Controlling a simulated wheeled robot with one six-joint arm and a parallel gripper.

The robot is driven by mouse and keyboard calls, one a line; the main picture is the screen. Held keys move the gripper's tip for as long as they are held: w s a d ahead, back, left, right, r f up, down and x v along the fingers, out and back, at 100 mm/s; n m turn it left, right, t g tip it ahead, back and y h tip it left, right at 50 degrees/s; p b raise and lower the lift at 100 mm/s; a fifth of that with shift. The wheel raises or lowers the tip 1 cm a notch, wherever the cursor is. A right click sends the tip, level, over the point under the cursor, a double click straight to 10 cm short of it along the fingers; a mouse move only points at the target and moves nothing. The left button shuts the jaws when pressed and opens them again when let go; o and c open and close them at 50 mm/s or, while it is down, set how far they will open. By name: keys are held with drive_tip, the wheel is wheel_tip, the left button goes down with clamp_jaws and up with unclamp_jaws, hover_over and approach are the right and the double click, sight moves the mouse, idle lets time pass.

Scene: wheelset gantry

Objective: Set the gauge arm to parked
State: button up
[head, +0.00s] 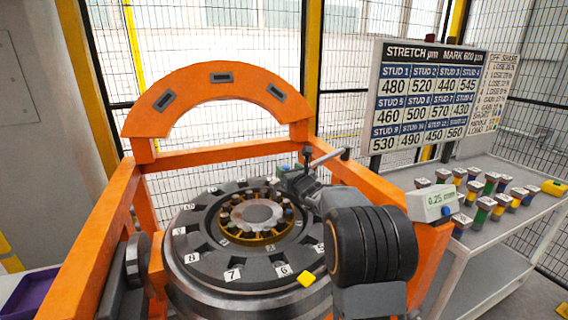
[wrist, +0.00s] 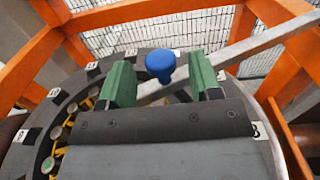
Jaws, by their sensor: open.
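The gauge arm is a straight grey bar (wrist: 262,40). In the wrist view it slants from the upper right down to the middle, over the wheel ring. A blue knob (wrist: 160,65) stands near its inner end. In the head view the bar (head: 327,158) reaches from the ring's back right toward the orange frame. My gripper (wrist: 161,80) is open, its two green fingers on either side of the blue knob, with gaps showing on both sides. In the head view my gripper (head: 288,172) is at the ring's back right, and my wrist hides part of the bar.
The round dark ring (head: 190,217) with numbered white tags lies inside the orange gantry frame (head: 120,225). A yellow block (head: 306,279) is at its front edge. A stretch board (head: 425,95) stands behind.

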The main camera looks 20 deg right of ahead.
drive_tip(key=shift+w+p, duration=0.5)
drive_tip(key=shift+w, duration=1.95)
drive_tip(key=shift+c, duration=0.5)
